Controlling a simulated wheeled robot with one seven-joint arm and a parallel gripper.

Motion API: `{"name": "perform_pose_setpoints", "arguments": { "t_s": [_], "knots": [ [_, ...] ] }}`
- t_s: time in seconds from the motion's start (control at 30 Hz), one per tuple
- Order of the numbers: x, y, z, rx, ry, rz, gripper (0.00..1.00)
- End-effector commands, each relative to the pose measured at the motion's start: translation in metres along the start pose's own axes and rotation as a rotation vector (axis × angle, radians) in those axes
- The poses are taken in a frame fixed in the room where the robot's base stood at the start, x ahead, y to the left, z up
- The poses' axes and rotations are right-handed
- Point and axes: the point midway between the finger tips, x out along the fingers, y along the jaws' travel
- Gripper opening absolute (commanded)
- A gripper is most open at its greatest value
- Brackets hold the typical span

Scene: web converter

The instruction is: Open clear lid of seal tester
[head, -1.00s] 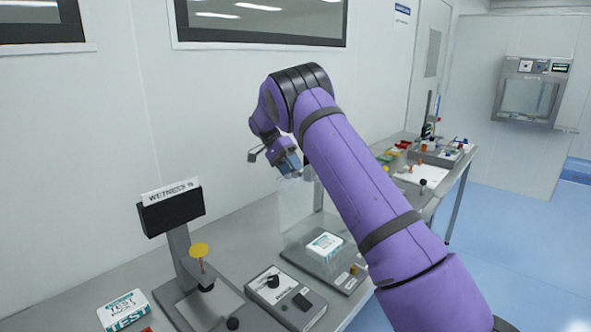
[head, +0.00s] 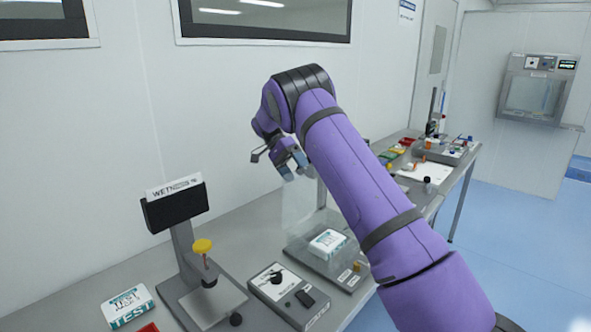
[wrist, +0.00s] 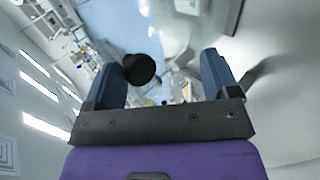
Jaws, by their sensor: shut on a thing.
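The seal tester (head: 350,275) stands on the bench right of centre in the head view, with a white pack (head: 328,242) on its base. Its clear lid (head: 297,208) stands raised, roughly upright, faint against the wall. My gripper (head: 292,167) is at the lid's top edge, shut on the lid. The contact is hard to make out. In the wrist view a dark round knob (wrist: 140,69) shows between my two blue fingers, close to the left one. The clear panel is hard to see there. My purple arm hides the tester's right side.
Left of the tester are a grey control box (head: 285,295), a stand with a dark display (head: 174,208) and a yellow knob (head: 203,246), and a TEST pack (head: 128,305). The wall is close behind. Another bench (head: 460,165) with small items extends at right.

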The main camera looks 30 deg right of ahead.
Motion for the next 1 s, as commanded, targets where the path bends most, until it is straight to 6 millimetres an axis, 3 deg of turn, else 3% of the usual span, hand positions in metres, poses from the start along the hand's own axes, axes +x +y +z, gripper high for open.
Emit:
{"name": "perform_pose_setpoints", "arguments": {
  "t_s": [0.17, 0.4, 1.0],
  "knots": [
    [-0.001, 0.0, 0.003, -0.008, -0.004, 0.001, 0.57],
    [-0.024, 0.028, 0.003, -0.003, -0.001, -0.003, 0.57],
    [0.03, 0.089, 0.049, -0.001, -0.001, -0.001, 0.57]
  ]
}}
